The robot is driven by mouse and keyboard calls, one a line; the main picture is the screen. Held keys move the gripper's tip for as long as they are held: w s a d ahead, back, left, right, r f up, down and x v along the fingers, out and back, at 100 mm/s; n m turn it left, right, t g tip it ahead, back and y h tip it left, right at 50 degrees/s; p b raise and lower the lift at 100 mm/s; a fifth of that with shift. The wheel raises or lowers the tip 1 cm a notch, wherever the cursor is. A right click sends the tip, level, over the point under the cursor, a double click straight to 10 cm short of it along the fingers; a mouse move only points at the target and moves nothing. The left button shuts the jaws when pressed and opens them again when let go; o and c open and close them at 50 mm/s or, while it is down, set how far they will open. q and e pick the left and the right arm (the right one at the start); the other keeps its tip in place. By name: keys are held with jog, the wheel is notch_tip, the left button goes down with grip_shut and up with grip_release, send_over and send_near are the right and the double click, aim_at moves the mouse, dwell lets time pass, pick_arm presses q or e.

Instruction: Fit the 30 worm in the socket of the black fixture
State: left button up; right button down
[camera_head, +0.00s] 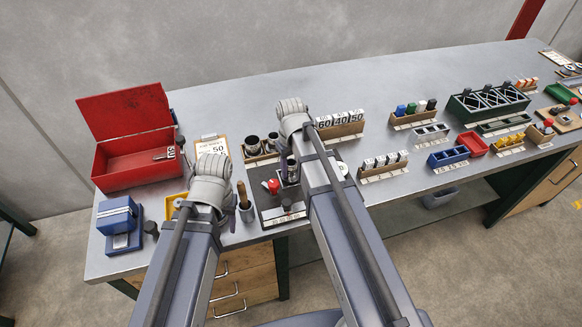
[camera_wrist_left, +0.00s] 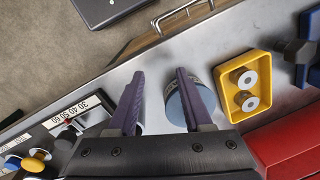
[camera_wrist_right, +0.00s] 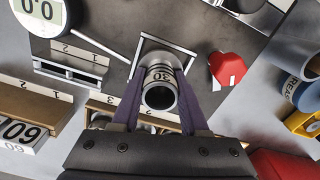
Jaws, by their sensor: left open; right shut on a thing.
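The 30 worm (camera_wrist_right: 161,73) is a grey hollow cylinder with a white 30 label. My right gripper (camera_wrist_right: 159,88) is shut on it in the right wrist view, one finger on each side. It is over a white-outlined square on the black fixture (camera_wrist_right: 115,18); I cannot tell whether its lower end is in the socket, as the worm hides it. In the head view the black fixture (camera_head: 270,216) lies partly behind my right arm. My left gripper (camera_wrist_left: 160,76) is open and empty, beside a blue-grey grease pot (camera_wrist_left: 190,103).
A red knob (camera_wrist_right: 228,68) and a round gauge (camera_wrist_right: 45,15) flank the worm. A yellow tray (camera_wrist_left: 262,70) and an open red box (camera_head: 115,180) are on the left. A rack labelled 60, 40, 50 (camera_head: 345,131) stands behind. Bare bench lies at the back middle.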

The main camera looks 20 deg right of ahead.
pick_arm(q)
jog(key=shift+f+b, duration=0.4)
jog(key=shift+f, duration=0.35)
pick_arm(e)
jog(key=shift+f, duration=0.7)
jog(key=shift+c, duration=1.7)
grip_release()
pick_arm(q)
jog(key=shift+r, duration=0.2)
pick_arm(e)
jog(key=shift+r, duration=0.15)
notch_tip(320, 180, up, 8)
jog(key=p, duration=0.8)
pick_arm(q)
notch_tip(320, 180, up, 8)
jog(key=shift+f, duration=0.2)
pick_arm(e)
jog(key=shift+f, duration=0.2)
